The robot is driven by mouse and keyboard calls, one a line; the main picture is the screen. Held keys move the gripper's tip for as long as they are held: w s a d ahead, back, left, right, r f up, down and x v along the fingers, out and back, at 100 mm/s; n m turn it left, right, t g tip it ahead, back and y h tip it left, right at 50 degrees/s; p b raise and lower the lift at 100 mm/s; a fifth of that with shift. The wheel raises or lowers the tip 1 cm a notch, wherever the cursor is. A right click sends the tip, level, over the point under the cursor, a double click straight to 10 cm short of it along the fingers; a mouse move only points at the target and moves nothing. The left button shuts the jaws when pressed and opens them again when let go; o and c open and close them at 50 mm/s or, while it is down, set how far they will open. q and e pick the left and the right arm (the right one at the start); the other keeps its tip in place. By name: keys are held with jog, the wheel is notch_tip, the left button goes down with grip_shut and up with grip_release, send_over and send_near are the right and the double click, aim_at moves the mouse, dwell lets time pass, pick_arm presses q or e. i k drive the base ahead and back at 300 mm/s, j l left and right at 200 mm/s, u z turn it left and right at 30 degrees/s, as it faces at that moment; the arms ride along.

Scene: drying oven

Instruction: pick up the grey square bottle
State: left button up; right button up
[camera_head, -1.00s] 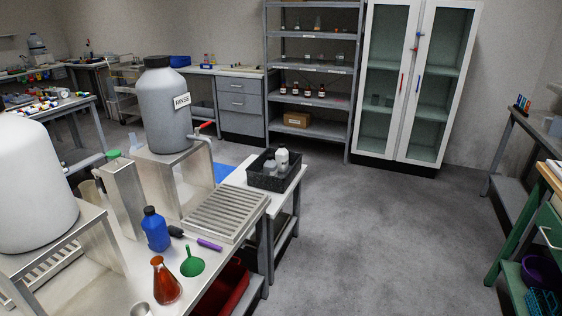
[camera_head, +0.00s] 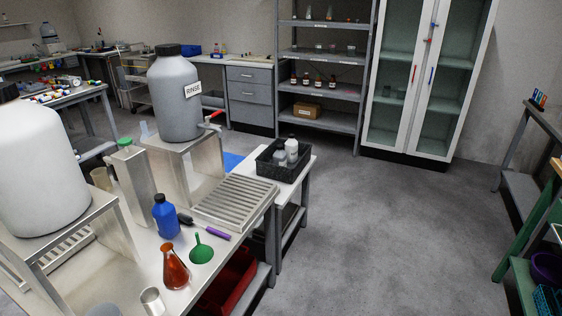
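A black crate (camera_head: 262,170) stands on the small white side table, right of the slatted drain rack. Inside it are a white bottle (camera_head: 291,150) with a dark cap and a shorter greyish bottle (camera_head: 281,158) beside it. The greyish one may be the grey square bottle, but it is too small and partly hidden to be sure of its shape. Neither of my grippers is in view.
The bench holds a large grey RINSE tank (camera_head: 175,105), a blue bottle (camera_head: 165,216), an orange flask (camera_head: 174,270), a green funnel (camera_head: 201,253) and a metal drain rack (camera_head: 235,203). The floor (camera_head: 370,230) to the right is clear.

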aim_at(279, 156)
jog(key=i+l+u, duration=0.2)
jog(key=i+l, duration=0.45)
jog(key=i+l+u, duration=0.15)
jog(key=i+l, duration=0.45)
jog(key=l, duration=0.1)
